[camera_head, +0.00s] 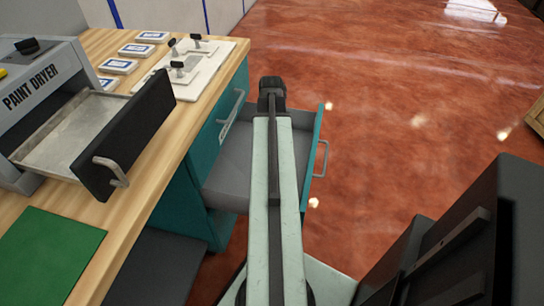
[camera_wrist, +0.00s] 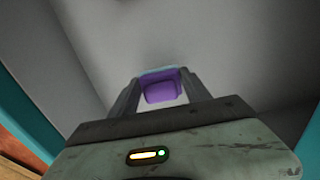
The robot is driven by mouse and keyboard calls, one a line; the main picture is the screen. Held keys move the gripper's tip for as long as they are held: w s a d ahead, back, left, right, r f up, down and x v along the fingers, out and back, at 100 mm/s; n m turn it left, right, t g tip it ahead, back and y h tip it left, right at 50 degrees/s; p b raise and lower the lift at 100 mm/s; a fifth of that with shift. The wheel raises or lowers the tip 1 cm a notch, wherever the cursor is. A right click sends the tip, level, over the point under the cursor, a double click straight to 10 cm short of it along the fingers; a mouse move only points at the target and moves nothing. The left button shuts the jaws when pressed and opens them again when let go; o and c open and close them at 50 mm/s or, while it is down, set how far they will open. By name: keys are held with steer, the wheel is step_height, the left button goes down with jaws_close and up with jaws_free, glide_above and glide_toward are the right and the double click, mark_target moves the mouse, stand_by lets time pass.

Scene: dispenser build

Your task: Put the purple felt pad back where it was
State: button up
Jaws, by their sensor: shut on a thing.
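The purple felt pad (camera_wrist: 161,91) shows in the wrist view between the two fingers of my gripper (camera_wrist: 157,76), which is shut on it. Below and around it is the grey inside of an open teal drawer (camera_wrist: 230,45). In the head view my arm reaches out over this drawer (camera_head: 228,180), and the gripper and pad are hidden behind the arm. I cannot tell whether the pad touches the drawer floor.
A wooden worktop (camera_head: 150,215) holds a paint dryer (camera_head: 40,90) with its tray pulled out, a green mat (camera_head: 45,255), several small labelled boxes and a white plate (camera_head: 205,70) with black-knobbed parts. A dark object stands at lower right.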

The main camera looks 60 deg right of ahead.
steer(key=shift+f, duration=0.1)
step_height(320, 180, down, 4)
steer(key=b, duration=0.3)
steer(key=shift+b, duration=0.35)
steer(key=shift+c, duration=0.5)
steer(key=o, duration=1.3)
steer(key=shift+r, duration=0.25)
step_height(320, 180, up, 12)
steer(key=p, duration=1.2)
steer(key=shift+p, duration=0.3)
